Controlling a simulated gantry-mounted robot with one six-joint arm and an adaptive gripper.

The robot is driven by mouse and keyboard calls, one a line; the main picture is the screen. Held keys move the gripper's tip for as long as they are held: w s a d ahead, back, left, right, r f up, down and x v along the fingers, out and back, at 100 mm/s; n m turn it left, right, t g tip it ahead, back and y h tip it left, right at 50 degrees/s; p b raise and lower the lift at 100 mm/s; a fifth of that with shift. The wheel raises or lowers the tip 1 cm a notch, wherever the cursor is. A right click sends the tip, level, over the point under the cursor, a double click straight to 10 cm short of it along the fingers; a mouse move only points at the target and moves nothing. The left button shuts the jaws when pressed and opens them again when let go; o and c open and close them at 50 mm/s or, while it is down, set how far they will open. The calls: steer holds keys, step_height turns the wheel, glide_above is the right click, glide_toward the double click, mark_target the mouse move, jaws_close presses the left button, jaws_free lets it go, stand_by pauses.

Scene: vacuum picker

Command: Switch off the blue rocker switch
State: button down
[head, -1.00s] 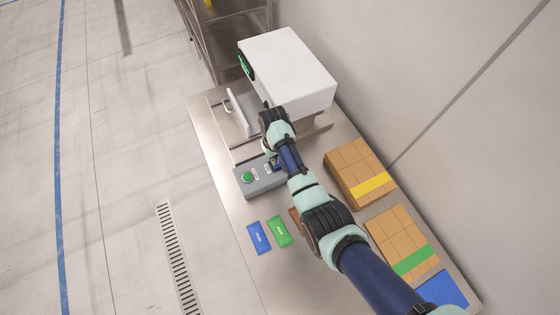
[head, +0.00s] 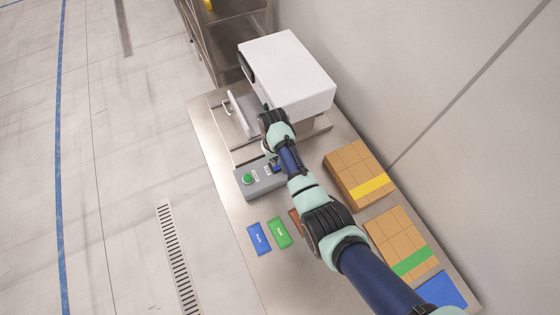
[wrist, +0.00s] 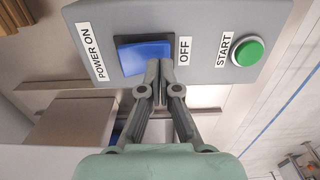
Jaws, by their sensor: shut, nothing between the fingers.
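The blue rocker switch (wrist: 138,57) sits on a grey control box (wrist: 200,12) between a POWER ON label (wrist: 86,51) and an OFF label (wrist: 185,50). My gripper (wrist: 160,68) is shut and empty, with its fingertips at the switch's OFF-side edge. They appear to touch the rocker. In the head view the control box (head: 258,188) stands on the metal table, and my arm largely hides the switch. The rocker's exact tilt is hard to tell.
A green START button (wrist: 247,52) is beside the OFF label. A white machine (head: 290,70) with a dark display (head: 246,68) stands behind. Blue (head: 258,238) and green (head: 279,232) packets lie in front. Stacked cartons (head: 358,172) are at the right.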

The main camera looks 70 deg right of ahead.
step_height(320, 180, up, 6)
steer(key=p, duration=0.5)
steer(key=shift+f, duration=0.2)
